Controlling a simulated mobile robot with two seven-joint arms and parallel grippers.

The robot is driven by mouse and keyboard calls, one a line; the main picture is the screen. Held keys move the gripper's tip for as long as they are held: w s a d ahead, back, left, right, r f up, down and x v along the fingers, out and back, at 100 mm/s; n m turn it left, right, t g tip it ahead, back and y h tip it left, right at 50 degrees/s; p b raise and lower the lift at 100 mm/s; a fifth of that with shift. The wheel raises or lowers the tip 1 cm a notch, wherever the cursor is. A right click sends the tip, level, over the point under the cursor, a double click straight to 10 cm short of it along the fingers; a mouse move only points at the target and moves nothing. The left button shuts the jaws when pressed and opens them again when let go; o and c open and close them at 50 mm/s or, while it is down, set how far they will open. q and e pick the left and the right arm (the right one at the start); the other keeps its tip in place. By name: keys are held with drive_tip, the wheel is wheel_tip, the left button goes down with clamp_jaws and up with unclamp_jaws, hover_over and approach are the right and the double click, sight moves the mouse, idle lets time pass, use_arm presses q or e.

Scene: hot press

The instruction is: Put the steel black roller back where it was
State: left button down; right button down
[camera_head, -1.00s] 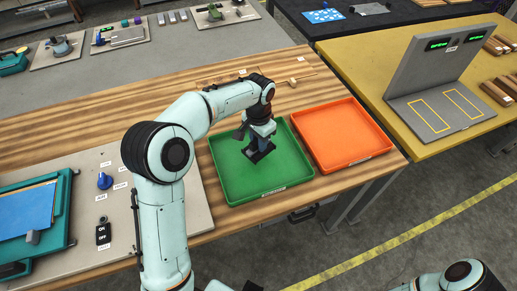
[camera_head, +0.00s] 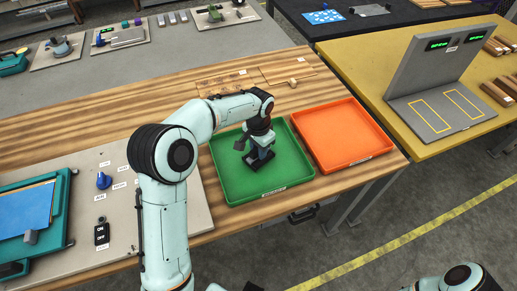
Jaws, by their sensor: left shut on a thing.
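My left gripper (camera_head: 257,163) is over the green tray (camera_head: 222,180), low near the tray's middle. It is shut on a small dark thing at its tips, which is mostly hidden by the gripper. I cannot tell for sure that this is the steel black roller. No roller shows clearly elsewhere in the view. My right arm shows only in part at the bottom right, and its gripper is out of view.
An orange tray (camera_head: 352,159) stands right of the green one. Thin wooden boards (camera_head: 217,84) lie behind, with a small block (camera_head: 293,84). A grey press panel (camera_head: 122,205) with a blue knob (camera_head: 104,181) is at left. Bare wood (camera_head: 70,145) lies between.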

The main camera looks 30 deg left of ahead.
use_arm(q)
drive_tip(key=c, duration=0.9)
unclamp_jaws()
drive_tip(key=shift+s+f, duration=0.3)
drive_tip(key=shift+f, duration=0.35)
drive_tip(key=r, duration=0.4)
drive_tip(key=r+p, duration=0.1)
drive_tip(key=r, duration=0.4)
drive_tip(key=r+p, duration=0.1)
drive_tip(key=r, duration=0.3)
drive_tip(key=shift+w+r, duration=0.3)
use_arm(e)
drive_tip(key=w+r, duration=0.2)
drive_tip(key=shift+r, duration=0.3)
drive_tip(key=shift+s, duration=0.1)
